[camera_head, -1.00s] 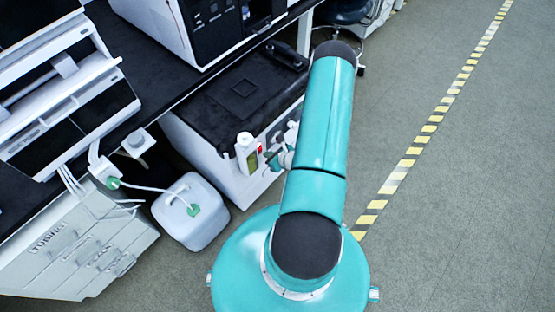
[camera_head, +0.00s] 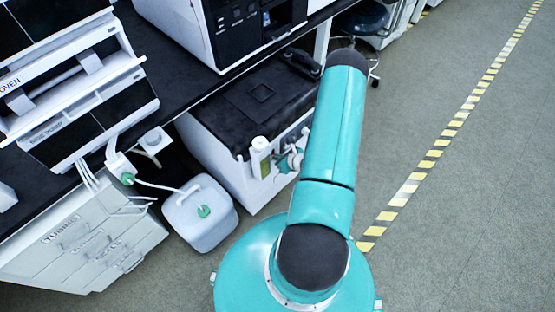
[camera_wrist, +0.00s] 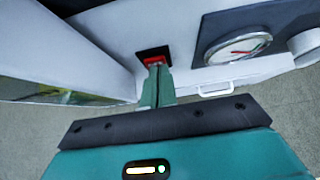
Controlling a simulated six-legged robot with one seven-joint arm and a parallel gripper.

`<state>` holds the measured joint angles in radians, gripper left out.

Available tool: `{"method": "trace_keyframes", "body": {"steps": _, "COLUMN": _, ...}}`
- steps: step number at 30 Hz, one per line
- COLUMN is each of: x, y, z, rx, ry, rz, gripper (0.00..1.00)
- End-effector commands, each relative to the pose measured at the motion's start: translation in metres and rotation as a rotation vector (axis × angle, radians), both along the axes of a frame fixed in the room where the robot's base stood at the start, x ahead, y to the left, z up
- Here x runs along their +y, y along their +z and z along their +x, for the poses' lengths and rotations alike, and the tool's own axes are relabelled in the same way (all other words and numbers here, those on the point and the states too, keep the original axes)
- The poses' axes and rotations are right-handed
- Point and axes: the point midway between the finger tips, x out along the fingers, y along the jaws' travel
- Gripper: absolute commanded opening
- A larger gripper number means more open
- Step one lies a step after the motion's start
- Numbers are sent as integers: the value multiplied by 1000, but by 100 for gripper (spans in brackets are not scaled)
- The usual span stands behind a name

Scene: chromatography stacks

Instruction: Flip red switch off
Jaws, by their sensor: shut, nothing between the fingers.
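The red switch (camera_wrist: 154,60) sits in a dark frame on the white front panel of the floor-standing unit, in the wrist view. My gripper (camera_wrist: 157,69) is shut and empty, its fingertips right at the lower part of the switch. They cover part of it, and I cannot tell whether they touch it or which way it is set. In the head view my gripper (camera_head: 292,160) is at the front of the white unit with the black top (camera_head: 212,153), and the switch cannot be made out there.
A round gauge (camera_wrist: 237,48) and a white knob lie right of the switch. A white panel slants close on the left. In the head view a white jug (camera_head: 190,225) stands left of the unit, and a bench (camera_head: 185,90) overhangs behind. Floor at right is clear.

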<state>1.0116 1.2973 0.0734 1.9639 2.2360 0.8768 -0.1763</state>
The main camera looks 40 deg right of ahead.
Motion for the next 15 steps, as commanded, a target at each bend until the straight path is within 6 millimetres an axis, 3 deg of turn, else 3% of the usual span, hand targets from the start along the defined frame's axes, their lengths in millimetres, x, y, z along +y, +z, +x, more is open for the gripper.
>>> {"method": "trace_keyframes", "body": {"steps": 15, "x": -4, "y": 11, "z": 0, "rx": -2, "ry": 1, "rz": -1, "gripper": 0}}
